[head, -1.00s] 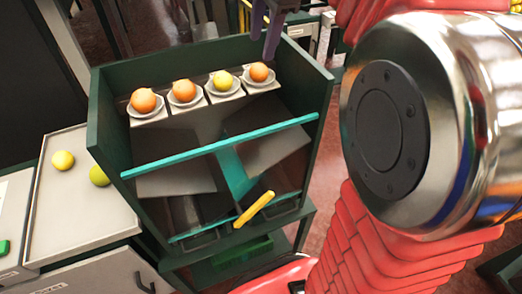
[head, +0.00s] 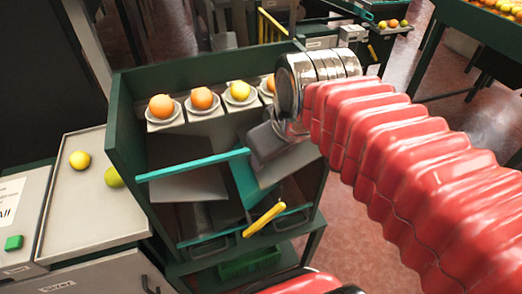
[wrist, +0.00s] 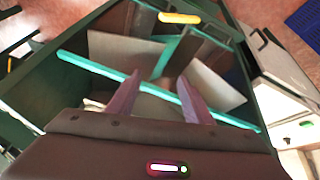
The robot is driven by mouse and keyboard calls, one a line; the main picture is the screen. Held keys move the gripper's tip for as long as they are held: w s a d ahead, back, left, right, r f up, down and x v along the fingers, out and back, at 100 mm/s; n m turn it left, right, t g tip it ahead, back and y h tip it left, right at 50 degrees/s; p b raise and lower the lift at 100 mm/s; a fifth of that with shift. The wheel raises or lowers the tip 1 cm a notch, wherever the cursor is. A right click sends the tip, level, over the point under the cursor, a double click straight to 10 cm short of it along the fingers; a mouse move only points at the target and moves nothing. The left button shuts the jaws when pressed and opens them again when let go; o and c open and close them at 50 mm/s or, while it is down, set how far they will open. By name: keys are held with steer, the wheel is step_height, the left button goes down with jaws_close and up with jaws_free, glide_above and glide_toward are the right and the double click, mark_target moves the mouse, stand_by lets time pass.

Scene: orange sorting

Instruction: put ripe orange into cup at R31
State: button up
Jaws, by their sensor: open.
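A row of white cups on ledges runs along the back of the green sorting box (head: 127,135) in the head view. From left they hold an orange fruit (head: 161,107), a second orange fruit (head: 202,98), a yellow fruit (head: 239,90) and a third orange fruit (head: 269,82), partly hidden by my arm. I cannot read any R31 label. My gripper (wrist: 158,78) is open, with nothing seen between its fingers in the wrist view. It is over the right side of the box, in front of the cups.
A teal bar (head: 192,165) crosses the box above grey sloped plates. A yellow handle (head: 264,219) is at its lower front. Left, a tray (head: 58,205) holds a yellow fruit (head: 80,160) and a greenish fruit (head: 114,177). Open floor lies to the right.

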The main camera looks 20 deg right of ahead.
steer(key=s+f+m, duration=0.1)
steer(key=f, duration=0.1)
steer(key=s+a+f+m, duration=0.1)
steer(key=s+f+m, duration=0.1)
steer(key=shift+s, duration=0.1)
stand_by(0.3)
